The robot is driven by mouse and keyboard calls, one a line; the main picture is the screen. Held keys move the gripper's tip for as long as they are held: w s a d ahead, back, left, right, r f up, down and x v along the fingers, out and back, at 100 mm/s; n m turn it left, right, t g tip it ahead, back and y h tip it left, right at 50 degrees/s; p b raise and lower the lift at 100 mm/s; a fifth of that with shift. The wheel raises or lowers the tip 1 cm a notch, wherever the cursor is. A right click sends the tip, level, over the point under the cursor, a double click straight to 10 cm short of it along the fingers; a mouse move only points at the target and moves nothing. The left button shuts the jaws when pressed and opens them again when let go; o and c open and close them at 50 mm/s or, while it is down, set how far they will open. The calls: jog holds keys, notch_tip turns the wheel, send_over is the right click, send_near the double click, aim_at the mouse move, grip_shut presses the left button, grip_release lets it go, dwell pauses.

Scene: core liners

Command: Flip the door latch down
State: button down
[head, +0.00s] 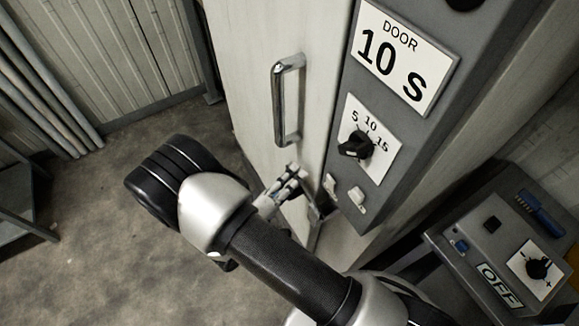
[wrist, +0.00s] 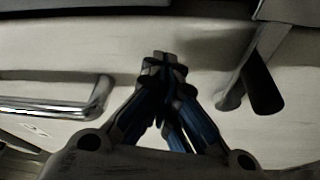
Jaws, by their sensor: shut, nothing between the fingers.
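The door (head: 245,60) is a pale panel with a chrome handle (head: 288,100) in the head view. My gripper (head: 293,176) is shut and empty, close to the door below the handle. In the wrist view its fingertips (wrist: 163,62) meet at the middle in front of the pale door surface. What looks like the latch is a lever with a dark end (wrist: 262,88), right of the fingertips and apart from them in that view. The chrome handle shows at the left (wrist: 60,106). In the head view the latch area is small and partly hidden by my arm.
A grey control box with a "DOOR 10 S" sign (head: 402,55), a black knob (head: 356,146) and small switches (head: 357,199) stands right of the door. A second panel (head: 480,235) with an "OFF" label is at lower right. Bare floor (head: 110,220) lies left.

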aim_at(298, 195)
jog(key=shift+s+d+f+b, duration=0.3)
jog(key=shift+s+f+b, duration=0.2)
jog(key=shift+f, duration=0.15)
jog(key=shift+s+d+f+b, duration=0.35)
jog(key=shift+s+f+b, duration=0.1)
jog(key=shift+f, duration=0.15)
jog(key=shift+s+d+f+b, duration=0.3)
jog(key=shift+s+f+b, duration=0.15)
jog(key=shift+f, duration=0.2)
jog(key=shift+r, duration=0.1)
